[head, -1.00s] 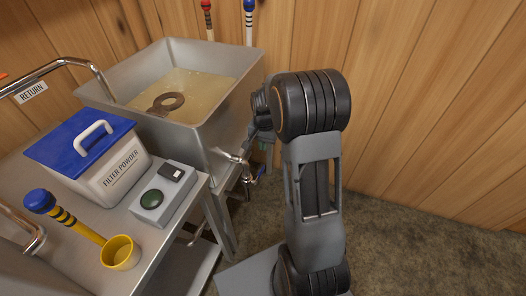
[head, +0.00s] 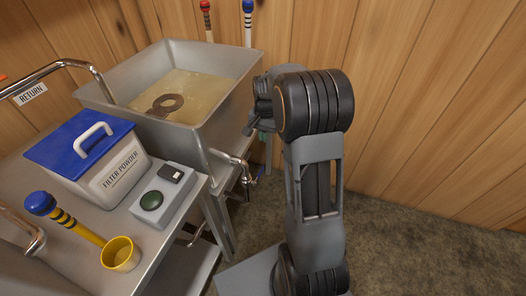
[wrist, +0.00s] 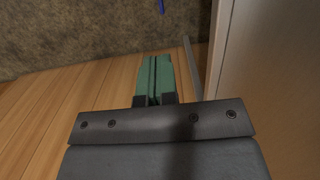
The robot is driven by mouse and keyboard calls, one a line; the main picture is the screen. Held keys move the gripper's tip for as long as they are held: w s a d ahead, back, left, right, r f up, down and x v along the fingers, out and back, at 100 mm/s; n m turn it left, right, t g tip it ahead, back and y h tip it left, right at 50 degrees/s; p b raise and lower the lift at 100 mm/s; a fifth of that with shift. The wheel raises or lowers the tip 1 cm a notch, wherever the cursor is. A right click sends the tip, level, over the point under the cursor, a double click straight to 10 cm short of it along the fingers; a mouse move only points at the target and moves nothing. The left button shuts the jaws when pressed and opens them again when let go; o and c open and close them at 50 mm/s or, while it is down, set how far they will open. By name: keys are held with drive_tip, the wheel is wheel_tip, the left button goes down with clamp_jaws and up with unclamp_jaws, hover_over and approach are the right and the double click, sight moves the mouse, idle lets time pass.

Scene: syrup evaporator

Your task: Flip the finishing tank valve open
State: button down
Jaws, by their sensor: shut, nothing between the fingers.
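The finishing tank (head: 184,125), an open steel tank of yellowish liquid, stands left of my arm. A small blue piece (wrist: 161,5), perhaps the valve handle, shows at that view's top edge, beyond the fingertips. Whether the valve is open is too small to tell.
The tank's steel wall (wrist: 241,58) runs close along the right in the wrist view. A filter powder box (head: 112,170), a switch box (head: 170,190) and a yellow cup (head: 120,254) stand on the left cart. A wooden wall (head: 430,100) is behind; floor at right is clear.

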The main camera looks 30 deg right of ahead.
sight(262, 170)
drive_tip(key=shift+g+y+b, duration=0.3)
drive_tip(key=f+b, duration=0.2)
drive_tip(key=f, duration=0.2)
drive_tip(key=s+a+f+b, duration=0.1)
drive_tip(key=f, duration=0.4)
drive_tip(key=f+b, duration=0.2)
drive_tip(key=f, duration=0.3)
drive_tip(key=shift+s+a+b, duration=0.3)
drive_tip(key=shift+a+b, duration=0.05)
